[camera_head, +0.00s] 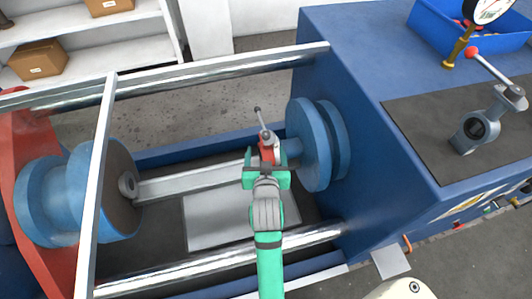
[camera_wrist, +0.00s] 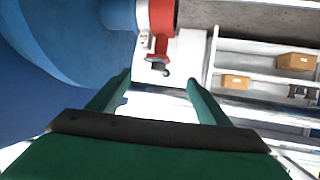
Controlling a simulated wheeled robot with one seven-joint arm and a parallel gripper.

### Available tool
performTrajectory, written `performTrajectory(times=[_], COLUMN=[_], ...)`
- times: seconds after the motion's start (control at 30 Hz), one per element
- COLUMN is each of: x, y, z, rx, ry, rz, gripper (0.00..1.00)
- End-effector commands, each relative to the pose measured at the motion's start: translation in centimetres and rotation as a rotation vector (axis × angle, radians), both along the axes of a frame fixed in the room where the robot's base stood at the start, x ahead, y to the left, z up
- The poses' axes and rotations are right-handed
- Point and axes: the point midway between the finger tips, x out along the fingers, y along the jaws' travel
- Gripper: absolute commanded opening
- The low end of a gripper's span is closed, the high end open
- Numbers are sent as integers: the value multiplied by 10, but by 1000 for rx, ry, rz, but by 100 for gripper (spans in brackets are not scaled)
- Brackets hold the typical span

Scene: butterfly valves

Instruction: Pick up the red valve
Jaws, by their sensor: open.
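The red valve (camera_head: 267,149) shows in the head view beside the left side of a blue flanged disc, with its grey lever pointing up and away. I cannot tell whether the fingers touch the valve.
Blue flanged discs (camera_head: 312,145) stand right of the valve, and another set (camera_head: 85,190) is at the left. Long steel rods (camera_head: 215,70) run across the machine. A grey valve (camera_head: 475,130) with a red-tipped lever stands on the dark mat. Shelves (camera_head: 95,40) with boxes are behind.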

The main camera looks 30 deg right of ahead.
Motion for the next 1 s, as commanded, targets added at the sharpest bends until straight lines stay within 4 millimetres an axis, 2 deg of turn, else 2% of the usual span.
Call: performTrajectory(times=[0.17,0.43,0.67,1.0], x=[11,40,50,84], y=[-12,-31,-38,-53], z=[2,-13,-20,-40], rx=[4,5,5,4], ry=[2,2,2,2], rz=[-13,-16,-16,-10], gripper=[71,71,71,71])
